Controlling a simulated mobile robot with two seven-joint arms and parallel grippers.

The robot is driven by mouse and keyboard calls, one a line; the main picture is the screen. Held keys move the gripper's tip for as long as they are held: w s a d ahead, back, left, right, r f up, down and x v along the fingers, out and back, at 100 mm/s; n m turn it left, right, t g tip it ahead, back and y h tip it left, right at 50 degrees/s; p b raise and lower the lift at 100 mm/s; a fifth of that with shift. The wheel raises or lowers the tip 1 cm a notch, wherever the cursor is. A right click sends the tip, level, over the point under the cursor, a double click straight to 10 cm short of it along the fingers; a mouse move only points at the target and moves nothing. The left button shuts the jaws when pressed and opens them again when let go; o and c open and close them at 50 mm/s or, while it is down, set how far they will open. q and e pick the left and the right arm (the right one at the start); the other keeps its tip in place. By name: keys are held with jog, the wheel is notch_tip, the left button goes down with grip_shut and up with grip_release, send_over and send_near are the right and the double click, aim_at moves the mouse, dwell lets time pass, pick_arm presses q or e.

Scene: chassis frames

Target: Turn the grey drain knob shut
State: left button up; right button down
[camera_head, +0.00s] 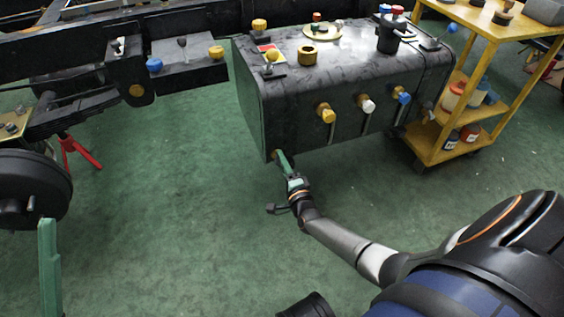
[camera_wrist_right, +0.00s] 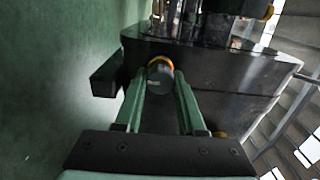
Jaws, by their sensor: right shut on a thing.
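The grey drain knob (camera_wrist_right: 160,75) has a yellow-orange ring behind it and sits low on the black tank (camera_head: 340,80). In the right wrist view it lies between the two green fingers of my right gripper (camera_wrist_right: 161,84), which is shut on its sides. In the head view this gripper (camera_head: 283,160) reaches the tank's lower left corner, and the fingers mostly hide the knob. A green upright piece at the lower left edge of the head view looks like one finger of my left gripper (camera_head: 48,265); its other finger does not show.
Yellow (camera_head: 325,112), white (camera_head: 367,104) and blue (camera_head: 401,95) handles stick out of the tank's front. A yellow cart (camera_head: 455,140) stands at the right. A black wheel hub (camera_head: 30,190) and red stand (camera_head: 80,150) are at the left. The green floor (camera_head: 160,230) is open.

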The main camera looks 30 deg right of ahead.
jog(key=shift+s+f, duration=0.1)
dwell(0.3)
jog(key=shift+m, duration=0.3)
jog(key=c, duration=0.5)
grip_release()
jog(key=p+v, duration=0.4)
jog(key=v, duration=0.8)
jog(key=shift+s+a, duration=0.15)
jog(key=shift+s, duration=0.05)
